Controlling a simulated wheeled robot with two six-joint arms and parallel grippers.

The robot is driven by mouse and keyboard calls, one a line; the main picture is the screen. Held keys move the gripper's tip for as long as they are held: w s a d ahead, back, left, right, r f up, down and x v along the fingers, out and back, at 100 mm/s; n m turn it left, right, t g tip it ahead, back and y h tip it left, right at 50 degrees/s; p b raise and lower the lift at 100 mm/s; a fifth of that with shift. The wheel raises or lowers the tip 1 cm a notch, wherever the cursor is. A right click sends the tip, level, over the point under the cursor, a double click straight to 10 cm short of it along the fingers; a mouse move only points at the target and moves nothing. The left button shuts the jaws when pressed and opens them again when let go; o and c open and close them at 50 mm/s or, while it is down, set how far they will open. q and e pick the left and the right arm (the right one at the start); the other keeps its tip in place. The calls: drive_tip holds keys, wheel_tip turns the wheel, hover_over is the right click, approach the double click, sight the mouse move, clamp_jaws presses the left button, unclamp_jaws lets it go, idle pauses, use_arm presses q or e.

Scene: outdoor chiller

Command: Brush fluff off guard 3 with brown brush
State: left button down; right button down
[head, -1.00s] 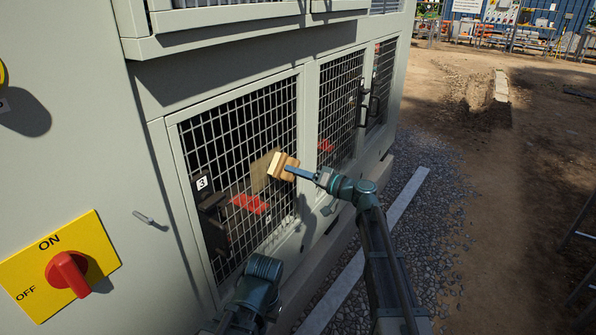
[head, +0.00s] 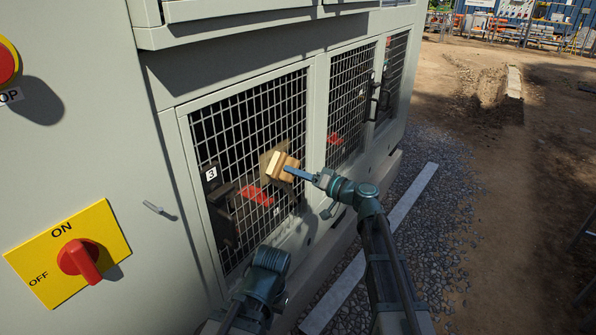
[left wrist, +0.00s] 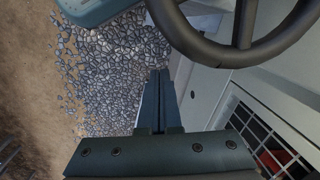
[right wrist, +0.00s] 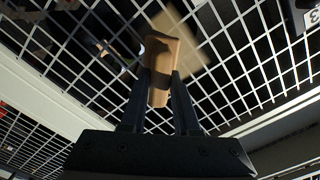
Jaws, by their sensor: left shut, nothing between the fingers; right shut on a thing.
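Guard 3 (head: 235,150) is a wire mesh panel on the grey cabinet, with a white "3" label (head: 211,174) at its left. The brown brush (head: 283,167) is a wooden block held at the right part of the mesh. A flat tan patch (head: 265,160), which looks like the fluff, shows on the mesh beside and partly behind the brush. My right gripper (head: 292,172) is shut on the brush; the right wrist view shows the brush (right wrist: 160,62) between its fingers. Whether bristles touch the mesh is unclear. My left gripper (left wrist: 158,100) is shut and empty, low before the cabinet.
A yellow ON/OFF plate with a red switch (head: 78,258) and a small handle (head: 159,210) stand out left of the guard. More mesh guards (head: 349,105) with dark handles continue right. Gravel (head: 440,190) lies beside the cabinet.

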drive_tip(key=shift+s+a, duration=0.8)
drive_tip(key=shift+s, duration=0.2)
drive_tip(key=s+a, duration=0.2)
drive_tip(key=s, duration=0.1)
drive_tip(key=shift+s+a, duration=0.1)
drive_tip(key=shift+r, duration=0.1)
drive_tip(key=shift+r+p, duration=1.15)
drive_tip(key=shift+p, duration=0.05)
